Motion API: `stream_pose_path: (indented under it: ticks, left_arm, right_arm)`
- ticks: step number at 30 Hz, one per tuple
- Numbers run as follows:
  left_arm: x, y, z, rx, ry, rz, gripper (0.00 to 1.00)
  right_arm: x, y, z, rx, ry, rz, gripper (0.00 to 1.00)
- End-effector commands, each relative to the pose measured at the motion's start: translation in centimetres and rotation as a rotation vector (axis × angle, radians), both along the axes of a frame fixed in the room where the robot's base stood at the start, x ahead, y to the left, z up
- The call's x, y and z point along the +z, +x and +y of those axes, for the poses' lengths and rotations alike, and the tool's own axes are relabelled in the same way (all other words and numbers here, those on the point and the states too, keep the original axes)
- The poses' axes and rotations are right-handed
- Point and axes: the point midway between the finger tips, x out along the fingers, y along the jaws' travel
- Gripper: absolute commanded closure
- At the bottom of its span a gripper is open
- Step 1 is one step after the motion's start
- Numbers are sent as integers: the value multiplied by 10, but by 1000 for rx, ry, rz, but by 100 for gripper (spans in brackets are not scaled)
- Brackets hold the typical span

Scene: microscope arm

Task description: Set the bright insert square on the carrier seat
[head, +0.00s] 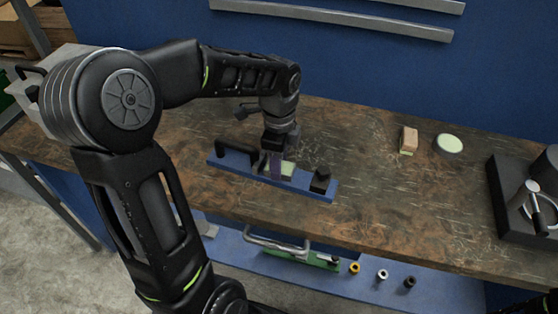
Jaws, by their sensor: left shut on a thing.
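The blue carrier (318,192) lies on the workbench, with a black handle at its left part and a black block at its right end. The bright insert (288,168) is a small pale green piece at the middle of the carrier, beside the fingers. My left gripper (274,165) points down over the carrier and is shut on the insert. The fingers hide part of the insert and the seat. I cannot tell whether the insert touches the seat or lies square on it. My right gripper is not in view.
A tan block (409,138) and a round pale-topped disc (448,144) stand at the bench's back right. A dark fixture (517,215) stands at the right edge. A lower blue shelf (330,278) holds a green piece and several small rings. The worn bench (380,215) is clear right of the carrier.

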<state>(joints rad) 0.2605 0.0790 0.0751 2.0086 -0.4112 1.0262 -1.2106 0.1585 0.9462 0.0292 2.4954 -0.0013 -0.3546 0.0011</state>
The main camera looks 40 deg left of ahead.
Motion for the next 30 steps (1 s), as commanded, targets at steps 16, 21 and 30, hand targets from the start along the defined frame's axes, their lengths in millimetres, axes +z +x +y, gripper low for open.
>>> stream_pose_path:
  ticks: [16, 21, 30]
  left_arm:
    - [-1, 0, 0, 0, -1, 2, 34]
    - [5, 0, 0, 0, 0, -1, 34]
    - [51, 1, 0, -1, 1, -5, 34]
  right_arm:
    - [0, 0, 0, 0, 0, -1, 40]
    - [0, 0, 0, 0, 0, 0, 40]
    - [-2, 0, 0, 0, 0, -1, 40]
